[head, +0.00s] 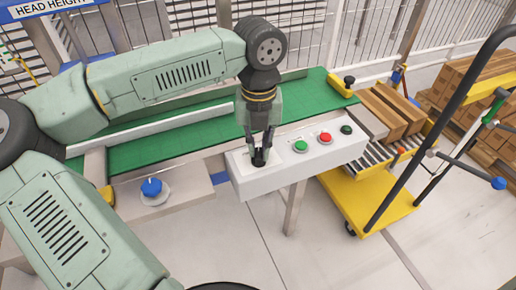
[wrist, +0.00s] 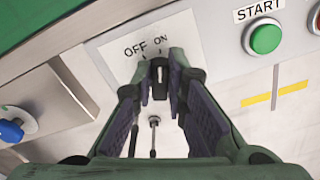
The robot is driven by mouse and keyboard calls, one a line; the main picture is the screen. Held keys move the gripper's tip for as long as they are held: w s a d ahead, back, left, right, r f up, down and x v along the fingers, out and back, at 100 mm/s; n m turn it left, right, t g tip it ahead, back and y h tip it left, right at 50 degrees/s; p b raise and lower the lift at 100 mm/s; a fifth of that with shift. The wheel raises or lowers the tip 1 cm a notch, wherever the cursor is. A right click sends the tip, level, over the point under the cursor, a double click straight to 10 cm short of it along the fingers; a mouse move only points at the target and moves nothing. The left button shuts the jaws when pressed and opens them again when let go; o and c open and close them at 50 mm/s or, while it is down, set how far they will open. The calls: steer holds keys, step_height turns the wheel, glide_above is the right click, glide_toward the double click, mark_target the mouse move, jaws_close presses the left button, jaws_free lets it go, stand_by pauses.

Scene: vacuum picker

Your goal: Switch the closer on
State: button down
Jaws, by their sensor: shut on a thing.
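The closer switch is a black rotary knob (wrist: 160,79) with a white mark, on a white plate (wrist: 115,50) lettered OFF and ON. The plate is on the white control box (head: 335,158). In the wrist view the knob's mark points up the picture, roughly toward the ON line and away from the slanted OFF line. My gripper (wrist: 160,76) has one finger on each side of the knob and is shut on it. In the head view my gripper (head: 260,158) points down at the box's left end and hides the knob.
A green START button (wrist: 265,38) is right of the switch; red (head: 325,138) and black (head: 346,129) buttons follow along the box. A blue knob (head: 151,187) is at left. The green conveyor belt (head: 170,142) runs behind. A yellow cart (head: 370,200) stands at right.

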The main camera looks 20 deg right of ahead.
mark_target(259, 150)
stand_by(0.3)
steer(key=c, duration=1.6)
jaws_free()
step_height(259, 150, up, 12)
